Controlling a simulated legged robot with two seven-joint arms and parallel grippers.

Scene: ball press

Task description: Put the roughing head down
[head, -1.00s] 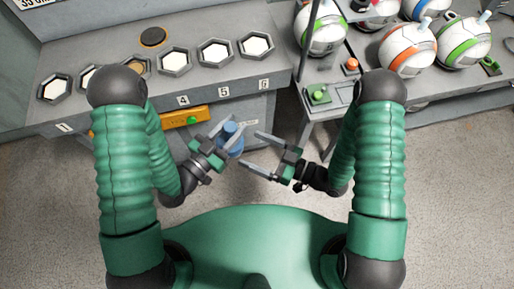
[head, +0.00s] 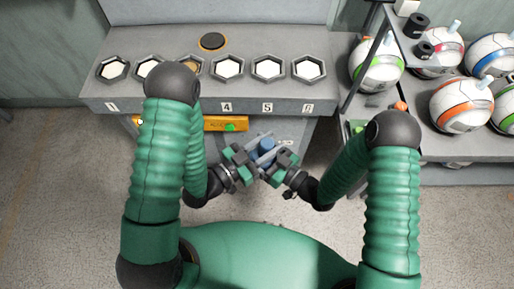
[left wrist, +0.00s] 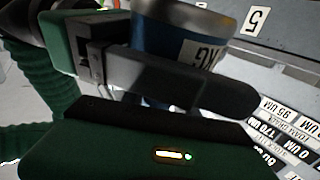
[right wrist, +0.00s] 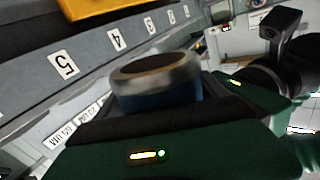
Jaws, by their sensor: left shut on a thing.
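The roughing head (head: 266,147) is a blue cylinder with a metallic rim. It is held in front of the grey bench, below the numbers 5 and 6. My left gripper (head: 254,154) is shut on it. The left wrist view shows its blue side with a white label (left wrist: 200,55) behind a dark finger. The right wrist view shows its metal rim and dark round top (right wrist: 155,72). My right gripper (head: 277,161) is close against the head from the right; its fingers are largely hidden, so its opening is unclear.
The grey bench (head: 130,106) has a row of numbered hexagonal sockets and a dark round disc (head: 212,41) behind them. A yellow box with a green button (head: 230,127) is on its front. A shelf of balls (head: 461,104) stands at the right. Free floor lies at the left.

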